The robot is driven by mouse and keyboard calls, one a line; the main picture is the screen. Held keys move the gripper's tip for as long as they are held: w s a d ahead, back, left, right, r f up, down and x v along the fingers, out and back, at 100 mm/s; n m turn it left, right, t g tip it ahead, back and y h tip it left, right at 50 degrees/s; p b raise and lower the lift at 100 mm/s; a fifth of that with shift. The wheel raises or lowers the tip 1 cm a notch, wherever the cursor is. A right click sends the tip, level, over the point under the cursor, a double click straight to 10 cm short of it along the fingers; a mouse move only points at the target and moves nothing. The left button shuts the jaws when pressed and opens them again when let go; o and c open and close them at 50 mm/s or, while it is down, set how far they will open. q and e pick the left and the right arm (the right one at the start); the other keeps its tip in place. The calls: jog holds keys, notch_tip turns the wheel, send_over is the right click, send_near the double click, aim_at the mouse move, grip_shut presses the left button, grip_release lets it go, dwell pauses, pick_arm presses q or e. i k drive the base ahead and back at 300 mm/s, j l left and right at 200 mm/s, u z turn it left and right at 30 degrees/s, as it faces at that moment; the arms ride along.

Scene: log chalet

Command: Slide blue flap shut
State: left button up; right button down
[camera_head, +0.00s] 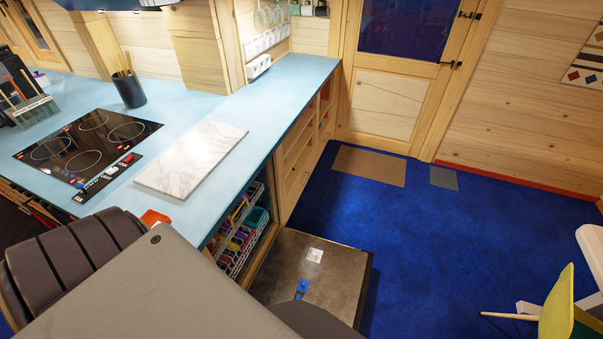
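A small blue flap (302,287) sits on the inner face of a dishwasher door (330,266) that is folded down open over the floor. A dark rounded part of my own body comes up from the bottom edge just below the flap and hides part of the door. At this size I cannot tell how far the flap has slid. A white label (314,255) lies on the same door face. Neither of my gripper's fingertips shows; large grey and dark parts of my body fill the lower left.
The dishwasher's rack (240,240) holds colourful items beneath the light blue counter (270,97). A marble board (192,158), a cooktop (86,148) and a dark utensil cup (129,90) are on the counter.

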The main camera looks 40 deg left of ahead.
aim_at(303, 286)
jog(key=k+u, duration=0.3)
jog(key=u, duration=0.2)
jog(key=k+u, duration=0.25)
jog(key=u, duration=0.25)
